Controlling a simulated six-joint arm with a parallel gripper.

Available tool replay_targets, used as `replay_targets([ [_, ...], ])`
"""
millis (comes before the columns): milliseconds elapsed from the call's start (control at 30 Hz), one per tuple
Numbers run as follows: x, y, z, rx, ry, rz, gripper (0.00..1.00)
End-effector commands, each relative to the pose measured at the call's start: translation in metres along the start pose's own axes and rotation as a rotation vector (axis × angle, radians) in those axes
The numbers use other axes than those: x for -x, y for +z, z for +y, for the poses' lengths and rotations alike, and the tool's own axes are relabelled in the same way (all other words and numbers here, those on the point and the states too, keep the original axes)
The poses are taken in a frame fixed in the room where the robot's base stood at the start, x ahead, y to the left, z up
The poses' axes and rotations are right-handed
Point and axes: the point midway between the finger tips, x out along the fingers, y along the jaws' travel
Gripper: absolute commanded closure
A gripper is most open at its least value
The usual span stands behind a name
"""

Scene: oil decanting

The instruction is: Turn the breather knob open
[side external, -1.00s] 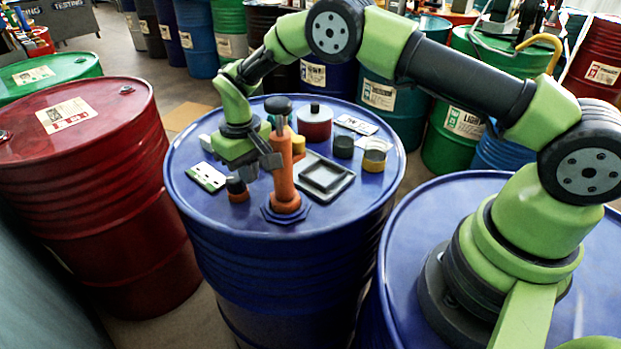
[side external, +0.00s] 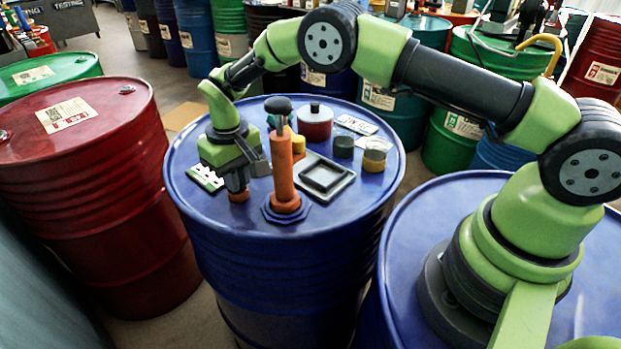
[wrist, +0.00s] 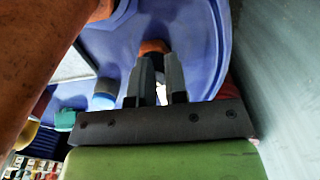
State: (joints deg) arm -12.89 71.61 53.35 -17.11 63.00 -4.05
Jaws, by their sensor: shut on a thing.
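The breather knob is a small fitting with an orange base (side external: 239,196) near the front left of the blue drum's lid (side external: 330,213). My gripper (side external: 237,184) points down over it, with its fingers shut on the knob's dark top, which they mostly hide. In the wrist view, the orange part of the breather knob (wrist: 153,46) shows just beyond the tips of my gripper (wrist: 157,62). How far the knob is turned cannot be told.
A tall orange pump post (side external: 284,175) with a dark top stands close right of my gripper. A grey square tray (side external: 345,183), a red pot (side external: 315,125) and yellow and dark cups (side external: 374,160) sit further right. A white labelled card (side external: 204,176) lies left.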

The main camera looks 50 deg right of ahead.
Motion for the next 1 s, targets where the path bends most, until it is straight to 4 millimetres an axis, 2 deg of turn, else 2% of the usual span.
replay_targets([
  [33,-0.013,0.008,-0.002,0.01,0.002,-0.029,1.0],
  [433,-0.011,0.016,-0.005,0.007,0.003,-0.034,1.0],
  [800,0.034,0.013,-0.004,0.002,0.003,-0.026,1.0],
  [1000,0.05,0.012,-0.004,0.001,0.003,-0.024,1.0],
])
